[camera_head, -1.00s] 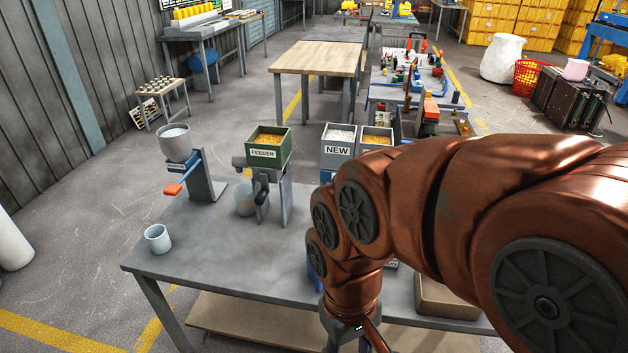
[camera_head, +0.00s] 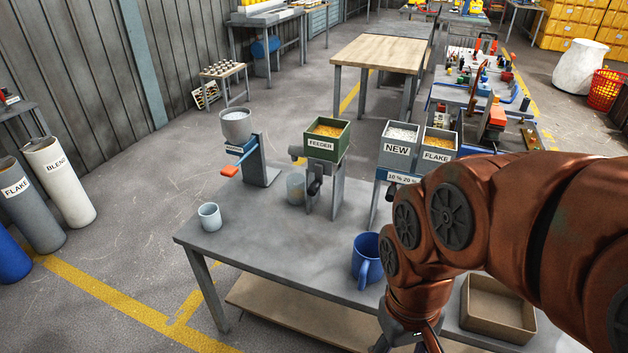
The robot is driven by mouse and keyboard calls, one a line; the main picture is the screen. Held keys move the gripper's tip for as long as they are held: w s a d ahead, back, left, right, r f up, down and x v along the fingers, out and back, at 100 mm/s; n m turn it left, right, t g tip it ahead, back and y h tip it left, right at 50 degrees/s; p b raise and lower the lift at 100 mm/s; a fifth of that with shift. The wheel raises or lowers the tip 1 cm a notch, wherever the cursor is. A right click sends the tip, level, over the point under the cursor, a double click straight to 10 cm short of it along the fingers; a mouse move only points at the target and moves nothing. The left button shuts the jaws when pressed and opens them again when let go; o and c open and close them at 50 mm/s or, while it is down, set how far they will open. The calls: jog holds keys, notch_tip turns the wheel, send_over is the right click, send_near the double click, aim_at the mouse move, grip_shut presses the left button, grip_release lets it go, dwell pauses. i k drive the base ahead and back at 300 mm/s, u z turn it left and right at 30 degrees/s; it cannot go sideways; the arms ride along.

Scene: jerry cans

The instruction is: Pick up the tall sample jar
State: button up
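Two jar-like vessels show on the grey table (camera_head: 300,248); I cannot tell for sure which is the tall sample jar. A clear, pale jar (camera_head: 295,189) stands upright under the green box labelled FEEDER (camera_head: 326,142), partly behind its stand. A pale grey, open cup (camera_head: 209,217) stands upright near the table's left corner. My gripper (camera_head: 395,345) points down at the bottom edge of the view, right of and nearer than both vessels. It touches neither. Its fingers are mostly cut off by the frame edge, so its opening is unclear.
A blue mug (camera_head: 366,259) stands just left of my arm. A brown tray (camera_head: 498,312) lies to the right. A grey hopper (camera_head: 236,124) with an orange lever and boxes labelled NEW (camera_head: 398,147) and FLAKE (camera_head: 437,152) stand along the back. The table's front left is clear.

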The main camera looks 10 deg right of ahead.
aim_at(296, 183)
jog(key=u, duration=0.1)
jog(key=i, duration=0.65)
jog(key=u, duration=1.7)
